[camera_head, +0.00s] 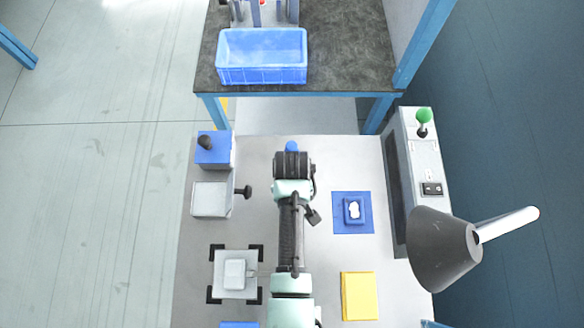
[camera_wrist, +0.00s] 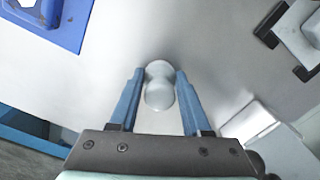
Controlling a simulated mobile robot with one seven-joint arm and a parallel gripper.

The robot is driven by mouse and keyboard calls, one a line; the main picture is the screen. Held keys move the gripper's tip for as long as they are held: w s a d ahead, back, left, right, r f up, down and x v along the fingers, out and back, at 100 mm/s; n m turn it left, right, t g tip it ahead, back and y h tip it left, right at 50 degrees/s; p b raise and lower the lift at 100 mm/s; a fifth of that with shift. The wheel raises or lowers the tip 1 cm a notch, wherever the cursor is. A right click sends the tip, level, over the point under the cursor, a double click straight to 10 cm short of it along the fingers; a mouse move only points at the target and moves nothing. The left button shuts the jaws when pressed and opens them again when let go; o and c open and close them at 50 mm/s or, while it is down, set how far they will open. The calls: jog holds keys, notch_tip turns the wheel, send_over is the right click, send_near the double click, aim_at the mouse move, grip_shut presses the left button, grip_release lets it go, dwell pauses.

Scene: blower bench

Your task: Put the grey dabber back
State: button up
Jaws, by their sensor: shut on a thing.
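The grey dabber (camera_wrist: 160,85) is a pale, rounded piece with a narrower waist. In the wrist view it stands between the two blue fingers of my gripper (camera_wrist: 160,100), which are shut on it. In the head view my wrist hides the dabber, and only a blue bit of my gripper (camera_head: 291,146) shows at the far end of the bench. I cannot tell its height above the bench. A blue block with a dark round knob (camera_head: 214,155) stands to the left of my gripper. A blue mat (camera_head: 341,226) with a small blue dish (camera_head: 347,217) holding something white lies to the right.
A white box with a black side knob (camera_head: 210,199) stands left of my arm. Below it is a plate with black corner brackets (camera_head: 250,285). A yellow pad (camera_head: 359,296), a dark lamp head (camera_head: 440,250) and a green-button control box (camera_head: 423,155) are right. A blue crate (camera_head: 262,75) sits beyond.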

jog(key=shift+f, duration=0.15)
jog(key=o, duration=1.2)
